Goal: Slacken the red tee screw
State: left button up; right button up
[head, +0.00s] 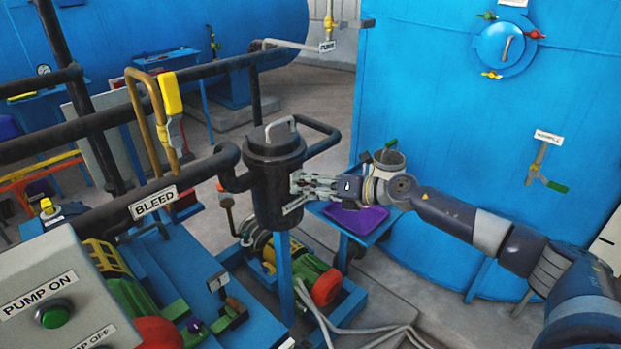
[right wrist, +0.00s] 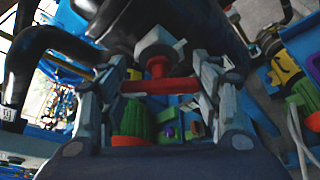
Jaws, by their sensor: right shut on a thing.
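The red tee screw (right wrist: 158,84) shows in the right wrist view as a short red stem with a red crossbar, below a pale grey block on the black vessel. My right gripper (right wrist: 160,92) is shut on its crossbar, one finger at each end. In the head view my right gripper (head: 312,186) is at the right side of the black filter vessel (head: 273,175), just above a small white label. The screw is hidden there by the fingers. My left gripper is not in view.
A blue cart with a purple tray (head: 357,221) stands under my right forearm. Black pipes (head: 200,165) run left of the vessel, and a green motor (head: 297,268) is below it. The large blue tank (head: 470,110) fills the right. Loose cables lie on the floor.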

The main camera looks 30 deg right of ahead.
jog(key=shift+r+n+h+p, duration=0.1)
jog(key=shift+n+h+p, duration=0.35)
jog(key=shift+p, duration=0.4)
jog(key=shift+n+p, duration=0.25)
jog(key=shift+p, duration=0.05)
jog(key=shift+f, duration=0.2)
jog(key=o, duration=1.1)
